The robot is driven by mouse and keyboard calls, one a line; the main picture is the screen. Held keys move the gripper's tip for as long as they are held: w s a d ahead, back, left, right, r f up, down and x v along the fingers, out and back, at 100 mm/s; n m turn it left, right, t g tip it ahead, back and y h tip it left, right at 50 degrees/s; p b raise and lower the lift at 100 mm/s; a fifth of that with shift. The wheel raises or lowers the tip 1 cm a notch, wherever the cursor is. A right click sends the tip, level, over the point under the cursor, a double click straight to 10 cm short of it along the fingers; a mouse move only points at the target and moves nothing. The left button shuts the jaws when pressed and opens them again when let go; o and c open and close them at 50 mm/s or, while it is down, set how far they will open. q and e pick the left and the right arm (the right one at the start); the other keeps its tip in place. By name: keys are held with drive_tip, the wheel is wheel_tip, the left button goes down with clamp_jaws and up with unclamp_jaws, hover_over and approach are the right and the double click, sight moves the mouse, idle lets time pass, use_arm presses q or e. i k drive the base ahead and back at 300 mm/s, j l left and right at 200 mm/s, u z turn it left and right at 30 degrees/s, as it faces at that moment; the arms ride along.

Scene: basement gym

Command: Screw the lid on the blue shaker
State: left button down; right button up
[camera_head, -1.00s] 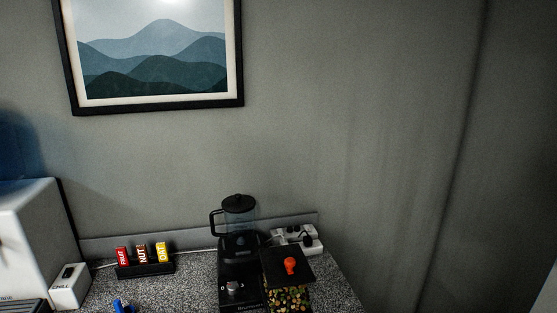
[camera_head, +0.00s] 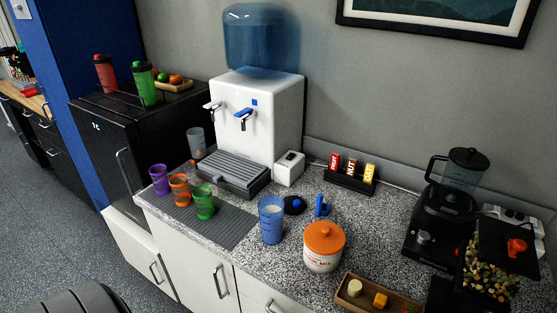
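The blue shaker (camera_head: 271,222) stands upright on the speckled counter, right of the grey ribbed mat. Its top is open and something pale shows inside. A dark round lid with a blue centre (camera_head: 292,205) lies on the counter just behind and right of the shaker, apart from it. A small upright blue object (camera_head: 322,206) stands right of that lid; I cannot tell what it is. Neither of my grippers is in view.
Purple (camera_head: 159,180), orange (camera_head: 180,190) and green (camera_head: 204,202) cups stand on or beside the mat (camera_head: 228,228). A jar with an orange lid (camera_head: 324,246) is close right of the shaker. The water dispenser (camera_head: 262,125) stands behind; a wooden tray (camera_head: 372,299) is at front right.

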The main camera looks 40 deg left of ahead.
sight(270, 208)
drive_tip(key=u, duration=1.25)
